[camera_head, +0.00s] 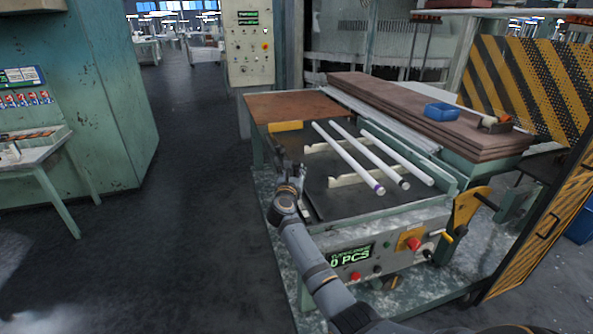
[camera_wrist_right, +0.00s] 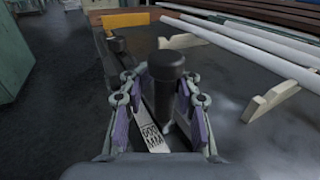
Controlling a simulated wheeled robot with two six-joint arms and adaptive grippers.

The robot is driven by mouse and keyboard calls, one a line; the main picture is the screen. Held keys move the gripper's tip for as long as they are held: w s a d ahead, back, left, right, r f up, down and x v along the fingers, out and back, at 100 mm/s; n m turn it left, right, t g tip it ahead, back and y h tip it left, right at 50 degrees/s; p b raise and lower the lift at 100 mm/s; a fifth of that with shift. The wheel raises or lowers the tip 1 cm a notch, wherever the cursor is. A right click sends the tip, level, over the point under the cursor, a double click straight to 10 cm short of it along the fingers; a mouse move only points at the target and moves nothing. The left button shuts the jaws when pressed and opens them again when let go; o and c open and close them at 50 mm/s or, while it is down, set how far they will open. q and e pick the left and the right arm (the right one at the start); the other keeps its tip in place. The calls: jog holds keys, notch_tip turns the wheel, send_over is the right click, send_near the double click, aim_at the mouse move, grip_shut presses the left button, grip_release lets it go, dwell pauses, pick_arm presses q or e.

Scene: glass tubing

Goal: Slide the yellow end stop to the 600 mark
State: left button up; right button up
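The yellow end stop (camera_head: 286,126) is a short bar at the far left of the dark machine bed; in the right wrist view it (camera_wrist_right: 125,19) lies near the top, ahead of my gripper. My right gripper (camera_head: 293,176) is at the bed's left edge, nearer than the end stop; it (camera_wrist_right: 160,100) is open. An upright black knob (camera_wrist_right: 168,82) stands between its fingers, with a gap on the left; contact on the right is unclear. A white 600 MM label (camera_wrist_right: 153,136) shows between the fingers. My left gripper is not in view.
Several white glass tubes (camera_head: 346,155) lie on notched cream supports (camera_head: 352,178) right of my gripper. A control panel (camera_head: 385,255) with a red knob fronts the machine. The floor at left is clear.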

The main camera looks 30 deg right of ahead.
jog(key=shift+o, duration=0.8)
jog(key=shift+s, duration=0.15)
jog(key=v, duration=1.1)
jog(key=shift+s+a, duration=0.25)
jog(key=shift+a, duration=0.05)
jog(key=shift+r, duration=0.1)
